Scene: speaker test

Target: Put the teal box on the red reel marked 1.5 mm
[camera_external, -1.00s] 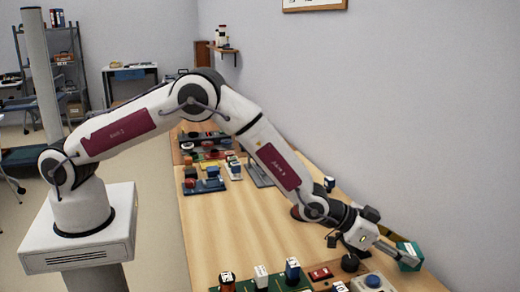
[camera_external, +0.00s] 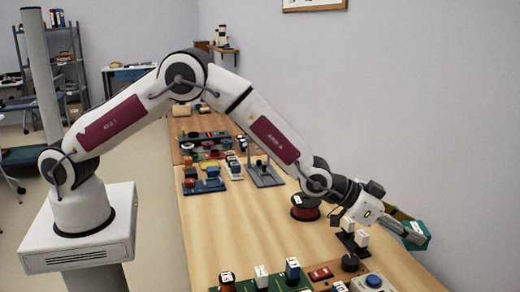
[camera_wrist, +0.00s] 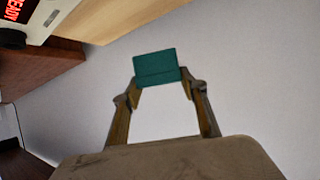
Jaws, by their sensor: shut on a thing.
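The teal box (camera_external: 417,236) is held between the fingertips of my gripper (camera_external: 404,227) at the right of the outside view, apparently above the table. In the wrist view the teal box (camera_wrist: 156,68) sits between the two fingertips of my gripper (camera_wrist: 160,84), which are shut on it. A red reel (camera_external: 305,208) with black flanges and a small white label stands on the table, left of my gripper and beneath my forearm. Its label is too small to read.
Black-and-white blocks (camera_external: 354,236) stand below my wrist. A green board (camera_external: 303,281) with several labelled parts and a blue-buttoned box (camera_external: 373,282) lie at the front. A grey stand (camera_external: 265,174) and trays are farther back. The wall borders the right side.

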